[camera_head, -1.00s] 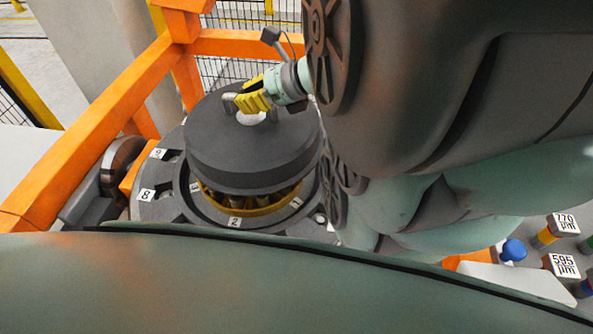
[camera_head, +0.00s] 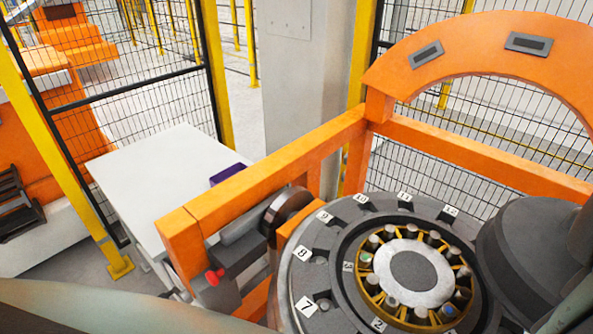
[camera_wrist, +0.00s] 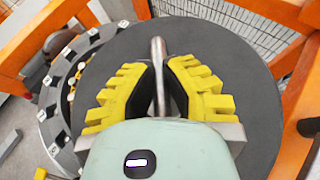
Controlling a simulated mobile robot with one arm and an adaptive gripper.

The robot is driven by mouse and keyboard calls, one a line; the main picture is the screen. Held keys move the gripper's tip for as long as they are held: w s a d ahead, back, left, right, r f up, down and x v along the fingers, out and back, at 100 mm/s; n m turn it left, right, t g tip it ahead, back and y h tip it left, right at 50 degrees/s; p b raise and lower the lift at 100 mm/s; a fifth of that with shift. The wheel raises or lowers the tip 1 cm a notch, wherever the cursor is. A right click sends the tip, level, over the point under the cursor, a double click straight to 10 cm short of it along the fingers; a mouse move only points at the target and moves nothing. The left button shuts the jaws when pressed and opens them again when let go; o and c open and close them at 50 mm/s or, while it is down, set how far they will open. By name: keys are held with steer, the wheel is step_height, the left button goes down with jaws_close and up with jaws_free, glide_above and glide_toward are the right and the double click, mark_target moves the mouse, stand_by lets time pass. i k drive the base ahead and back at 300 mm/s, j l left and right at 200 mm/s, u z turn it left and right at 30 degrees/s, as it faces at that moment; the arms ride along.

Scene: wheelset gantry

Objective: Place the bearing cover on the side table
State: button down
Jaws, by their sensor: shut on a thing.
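The bearing cover, a dark grey round disc, is at the right edge of the head view (camera_head: 515,265) and fills much of the wrist view (camera_wrist: 235,75). My gripper (camera_wrist: 160,80) has its yellow fingers shut on the metal handle (camera_wrist: 158,48) at the cover's middle. The cover is off to the right of the open bearing (camera_head: 410,275), whose rollers and yellow cage show. The side table (camera_head: 150,185) is white with a flat top, at the left behind the orange frame. My gripper is out of the head view.
An orange frame beam (camera_head: 275,180) runs between the bearing and the side table. A small dark purple box (camera_head: 228,173) sits at the table's right edge. An orange arch (camera_head: 500,45) stands behind the bearing. Most of the tabletop is clear.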

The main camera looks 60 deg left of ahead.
mark_target(161, 183)
steer(key=k+j, duration=0.1)
steer(key=j, duration=0.35)
steer(key=k+j, duration=0.1)
steer(key=j, duration=0.35)
steer(key=k+j, duration=0.1)
steer(key=j, duration=0.35)
steer(key=k+j, duration=0.15)
steer(key=j, duration=0.3)
steer(key=k+j, duration=0.1)
steer(key=j, duration=0.35)
steer(key=k+j, duration=0.1)
steer(key=j, duration=0.35)
steer(key=k+j, duration=0.1)
steer(key=j, duration=0.35)
steer(key=k+j, duration=0.1)
steer(key=j, duration=0.35)
